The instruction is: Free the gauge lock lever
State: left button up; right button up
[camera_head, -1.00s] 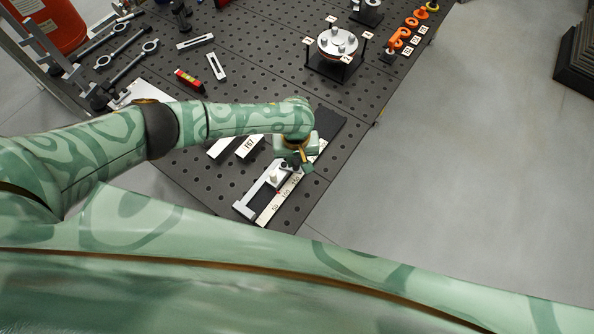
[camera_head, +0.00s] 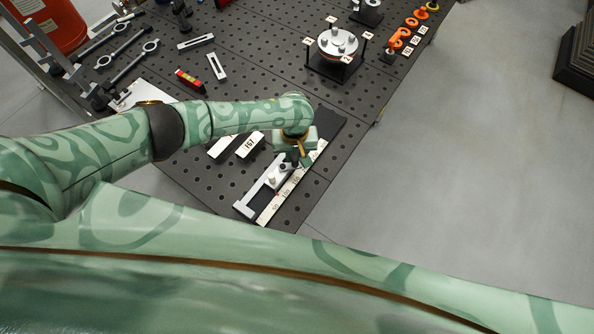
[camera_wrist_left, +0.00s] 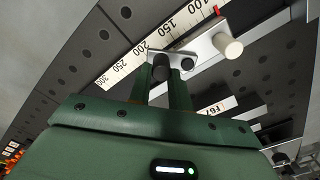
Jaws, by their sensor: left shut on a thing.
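The gauge is a light metal slide with a white numbered scale (camera_head: 270,211) on a dark rail near the table's front edge. The scale shows in the left wrist view (camera_wrist_left: 125,73), with a metal slide (camera_wrist_left: 210,45) and a white round knob (camera_wrist_left: 227,45) at its side. My left gripper (camera_head: 298,160) is over the slide. In the left wrist view its fingers (camera_wrist_left: 165,85) are shut around a small dark lever (camera_wrist_left: 161,68). A second dark knob (camera_wrist_left: 188,63) sits just beside it. The fingers and gripper body partly hide the lever. My right gripper is not in view.
A red-and-yellow level (camera_head: 189,80) and slotted bars lie at the back left.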

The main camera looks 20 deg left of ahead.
pick_arm(q)
jog(key=shift+w+a, duration=0.2)
jog(key=shift+a, duration=0.05)
jog(key=shift+w+a, duration=0.1)
jog(key=shift+a, duration=0.05)
jog(key=shift+w+a, duration=0.15)
jog(key=shift+a, duration=0.05)
jog(key=shift+a+p, duration=0.1)
jog(key=shift+p, duration=0.25)
jog(key=shift+w+a, duration=0.15)
jog(key=shift+a, duration=0.15)
jog(key=o, duration=1)
jog(key=shift+d, duration=0.1)
